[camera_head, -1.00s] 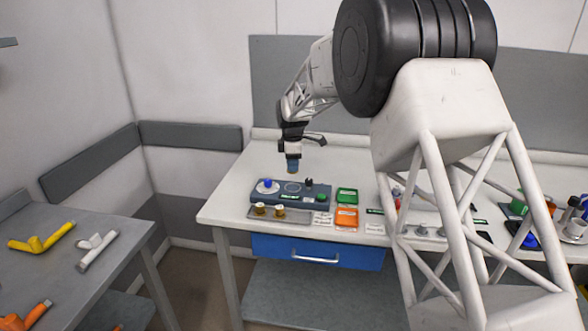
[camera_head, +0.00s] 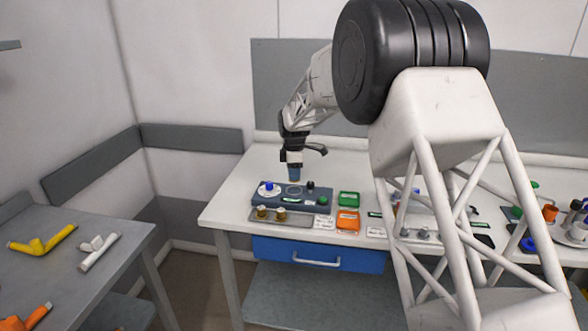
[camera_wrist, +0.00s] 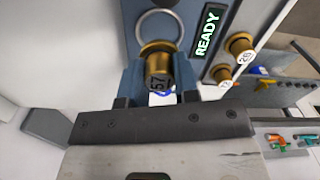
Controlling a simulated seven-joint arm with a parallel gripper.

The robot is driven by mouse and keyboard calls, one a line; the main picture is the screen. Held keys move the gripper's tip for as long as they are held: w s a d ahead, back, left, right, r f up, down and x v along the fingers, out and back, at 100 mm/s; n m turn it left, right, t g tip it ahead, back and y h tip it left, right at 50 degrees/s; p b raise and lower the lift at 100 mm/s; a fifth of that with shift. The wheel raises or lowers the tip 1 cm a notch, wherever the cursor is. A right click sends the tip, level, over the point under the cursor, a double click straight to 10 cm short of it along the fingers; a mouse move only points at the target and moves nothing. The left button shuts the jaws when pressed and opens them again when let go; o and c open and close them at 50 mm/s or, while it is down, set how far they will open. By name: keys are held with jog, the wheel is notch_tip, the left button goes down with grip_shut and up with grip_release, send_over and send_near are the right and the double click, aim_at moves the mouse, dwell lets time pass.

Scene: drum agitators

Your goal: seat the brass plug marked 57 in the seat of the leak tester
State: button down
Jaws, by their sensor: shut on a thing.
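The plug itself is hard to make out there. The tester's seat appears as a pale ring (camera_wrist: 158,28), partly hidden behind the plug. I cannot tell whether the plug touches it. A lit READY sign (camera_wrist: 207,32) is beside the ring.
Two other brass plugs, (camera_head: 262,211) and (camera_head: 281,214), stand on a tray (camera_head: 300,221) in front of the tester. A blue knob (camera_head: 269,186) is on the tester's left. Green (camera_head: 349,199) and orange (camera_head: 347,220) bins stand to the right.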

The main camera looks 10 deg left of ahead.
aim_at(294, 191)
jog(key=shift+f, duration=1.85)
jog(key=shift+f, duration=0.45)
dwell(1.0)
jog(key=c, duration=0.8)
grip_release()
jog(key=o, duration=0.3)
jog(key=shift+r, duration=0.25)
jog(key=shift+r, duration=0.7)
